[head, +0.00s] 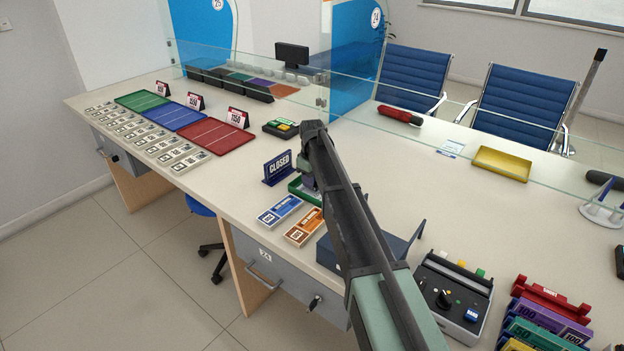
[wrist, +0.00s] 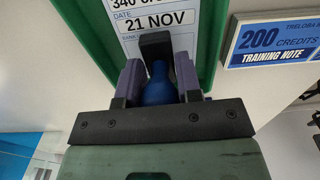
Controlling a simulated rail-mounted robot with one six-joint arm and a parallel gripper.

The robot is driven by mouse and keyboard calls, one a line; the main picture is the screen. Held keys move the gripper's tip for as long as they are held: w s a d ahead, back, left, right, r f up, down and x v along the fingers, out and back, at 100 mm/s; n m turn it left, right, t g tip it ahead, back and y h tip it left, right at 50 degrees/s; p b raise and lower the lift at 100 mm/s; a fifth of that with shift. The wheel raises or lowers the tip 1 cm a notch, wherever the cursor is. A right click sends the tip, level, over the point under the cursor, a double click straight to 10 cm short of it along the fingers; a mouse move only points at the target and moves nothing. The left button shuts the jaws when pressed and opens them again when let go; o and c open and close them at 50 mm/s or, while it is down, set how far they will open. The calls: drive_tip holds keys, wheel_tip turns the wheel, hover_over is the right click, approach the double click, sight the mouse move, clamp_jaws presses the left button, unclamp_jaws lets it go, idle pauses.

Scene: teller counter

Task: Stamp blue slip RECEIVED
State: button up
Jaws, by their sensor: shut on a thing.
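My gripper (wrist: 159,78) is shut on a stamp with a blue handle (wrist: 158,90). The stamp's dark block (wrist: 155,45) shows beyond the handle, over a white printed slip (wrist: 165,19) reading "21 NOV". I cannot tell whether the block touches the slip. The slip lies in a green tray (wrist: 205,45). In the head view my gripper (head: 309,184) is low over the green tray (head: 297,189), behind my arm. The arm hides most of the slip and the stamp there.
A CLOSED sign (head: 278,167) stands just left of the tray. Blue notes (head: 279,210) and orange notes (head: 304,227) lie in front of it. A dark box (head: 398,248) is to the right. A glass screen (head: 420,125) runs along behind.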

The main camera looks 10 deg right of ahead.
drive_tip(key=shift+f+b, duration=0.35)
drive_tip(key=shift+f, duration=0.05)
idle(0.6)
idle(0.5)
wheel_tip(320, 180, up, 7)
drive_tip(key=p, duration=0.7)
idle(0.5)
